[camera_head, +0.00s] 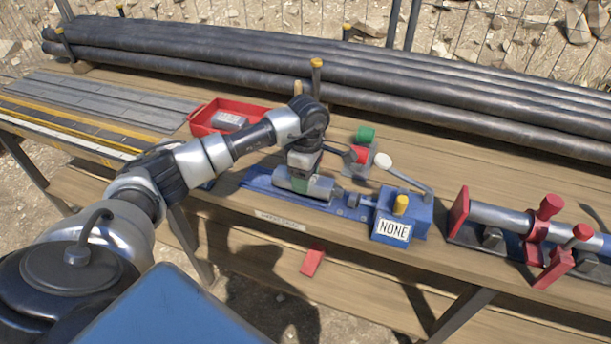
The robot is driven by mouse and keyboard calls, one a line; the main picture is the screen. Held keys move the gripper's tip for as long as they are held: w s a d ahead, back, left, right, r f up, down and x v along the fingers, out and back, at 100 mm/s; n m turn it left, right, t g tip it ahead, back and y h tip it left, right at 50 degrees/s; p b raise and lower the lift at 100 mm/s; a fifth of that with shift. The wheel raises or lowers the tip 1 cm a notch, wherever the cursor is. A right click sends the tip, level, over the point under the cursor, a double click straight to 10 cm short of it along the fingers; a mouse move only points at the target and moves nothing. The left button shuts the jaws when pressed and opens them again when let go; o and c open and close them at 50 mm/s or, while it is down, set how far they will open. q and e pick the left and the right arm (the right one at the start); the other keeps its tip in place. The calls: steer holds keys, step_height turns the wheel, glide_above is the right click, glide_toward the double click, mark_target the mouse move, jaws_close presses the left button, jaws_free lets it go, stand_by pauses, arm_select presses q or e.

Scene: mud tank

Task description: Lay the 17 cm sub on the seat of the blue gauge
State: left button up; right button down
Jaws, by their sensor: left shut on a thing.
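The blue gauge (352,211) stands near the front edge of the bench, with a long flat base and a box on its right end. The box carries a label reading NONE, a yellow knob and a lever with a white round end. My left gripper (304,172) points down over the left part of the gauge and is shut on a short grey metal cylinder, the sub (290,182). The sub lies level along the gauge's length, at its seat. The fingers hide part of it, and I cannot tell whether it touches the seat. My right gripper is out of view.
A red tray (203,128) with a grey item stands behind my left arm. Red and green pieces (365,136) stand behind the gauge. A red clamp fixture (535,228) holds a tube at right. Long dark pipes (220,55) line the back. A red block (313,261) sits lower in front.

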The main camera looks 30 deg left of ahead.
arm_select(q)
steer(key=shift+f, duration=0.3)
steer(key=o, duration=1.5)
steer(key=shift+r+p, duration=2)
steer(key=shift+r, duration=1.5)
